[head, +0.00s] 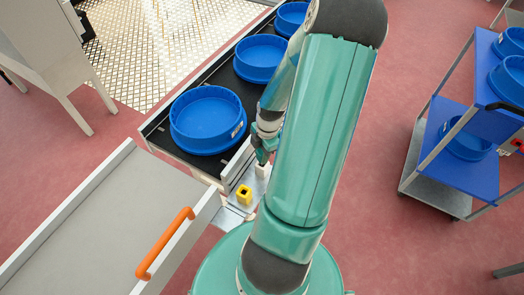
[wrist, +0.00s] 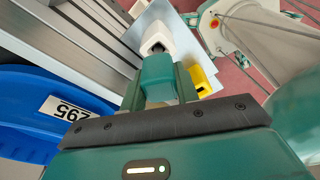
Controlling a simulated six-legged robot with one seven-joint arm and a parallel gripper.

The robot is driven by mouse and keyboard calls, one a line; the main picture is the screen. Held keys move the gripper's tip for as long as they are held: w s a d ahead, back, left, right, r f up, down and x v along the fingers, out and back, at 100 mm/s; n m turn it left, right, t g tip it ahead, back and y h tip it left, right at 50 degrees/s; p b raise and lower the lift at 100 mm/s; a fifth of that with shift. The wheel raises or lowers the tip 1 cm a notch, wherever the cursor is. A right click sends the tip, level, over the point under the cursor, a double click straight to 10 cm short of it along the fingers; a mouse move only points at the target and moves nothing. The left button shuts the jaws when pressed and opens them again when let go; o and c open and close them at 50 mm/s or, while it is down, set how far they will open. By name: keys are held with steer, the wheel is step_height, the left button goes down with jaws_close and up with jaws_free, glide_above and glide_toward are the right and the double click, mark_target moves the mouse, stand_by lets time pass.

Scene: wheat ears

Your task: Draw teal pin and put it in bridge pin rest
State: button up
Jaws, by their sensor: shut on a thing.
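My gripper (wrist: 157,88) is shut on the teal pin (wrist: 156,72), whose blocky teal head shows between the two fingers in the wrist view. In the head view my gripper (head: 262,158) hangs just above a small white block (head: 262,171), which also shows in the wrist view (wrist: 155,38) with a dark opening facing the pin. I cannot tell whether the pin's lower end is inside the white block. A yellow block (head: 244,194) with a dark square hole stands beside it on a metal plate (head: 234,210). Which block is the bridge pin rest is not clear.
Several blue round bins (head: 208,118) stand on a black conveyor (head: 160,138) at left. A grey tray with an orange handle (head: 165,243) is at front left. A blue-shelved cart (head: 465,130) stands at right. Red floor between is clear.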

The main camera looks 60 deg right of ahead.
steer(key=shift+f, duration=1.7)
steer(key=o, duration=1.1)
step_height(320, 180, up, 14)
steer(key=d, duration=0.2)
steer(key=shift+s, duration=0.45)
steer(key=shift+f, duration=0.15)
